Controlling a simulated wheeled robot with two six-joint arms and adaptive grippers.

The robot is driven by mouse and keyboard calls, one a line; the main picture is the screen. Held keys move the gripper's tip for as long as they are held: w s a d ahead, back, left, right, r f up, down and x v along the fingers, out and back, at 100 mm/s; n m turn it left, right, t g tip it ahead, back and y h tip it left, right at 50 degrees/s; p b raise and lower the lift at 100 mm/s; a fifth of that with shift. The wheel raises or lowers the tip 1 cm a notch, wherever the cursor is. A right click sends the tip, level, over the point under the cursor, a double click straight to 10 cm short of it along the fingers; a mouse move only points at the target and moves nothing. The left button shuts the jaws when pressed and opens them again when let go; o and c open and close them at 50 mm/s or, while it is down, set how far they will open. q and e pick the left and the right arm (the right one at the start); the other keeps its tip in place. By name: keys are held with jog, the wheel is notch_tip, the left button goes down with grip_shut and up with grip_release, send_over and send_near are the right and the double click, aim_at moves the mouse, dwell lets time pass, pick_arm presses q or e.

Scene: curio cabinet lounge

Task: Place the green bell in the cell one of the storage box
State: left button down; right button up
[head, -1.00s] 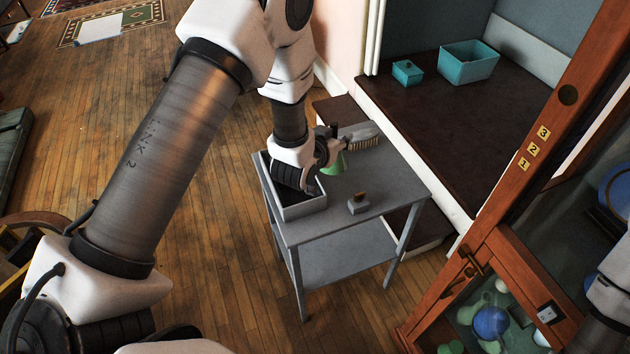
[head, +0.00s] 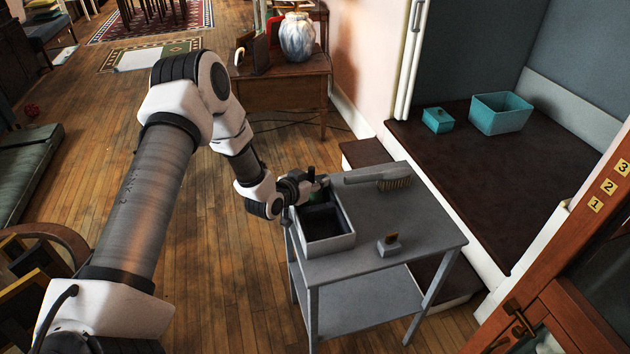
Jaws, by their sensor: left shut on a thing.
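The green bell (head: 317,197) is small and partly hidden by my left gripper (head: 316,184). The gripper is shut on it, at the far end of a grey open box (head: 330,245) with a dark inside. This box stands on the left part of a small grey table (head: 430,232). The bell is over or just inside the box's far end; I cannot tell whether it touches the box. I see no cell labels on the box. My right gripper is not in view.
A small grey block with a brown top (head: 389,244) sits to the right. Two teal containers (head: 500,116) (head: 437,121) stand on a dark platform. A wooden door (head: 590,280) with number tags is at right.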

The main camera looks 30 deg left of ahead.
pick_arm(q)
jog(key=shift+r, duration=0.1)
jog(key=c, duration=0.7)
grip_release()
jog(key=shift+r, duration=0.1)
jog(key=p+v, duration=0.1)
jog(key=v, duration=1.1)
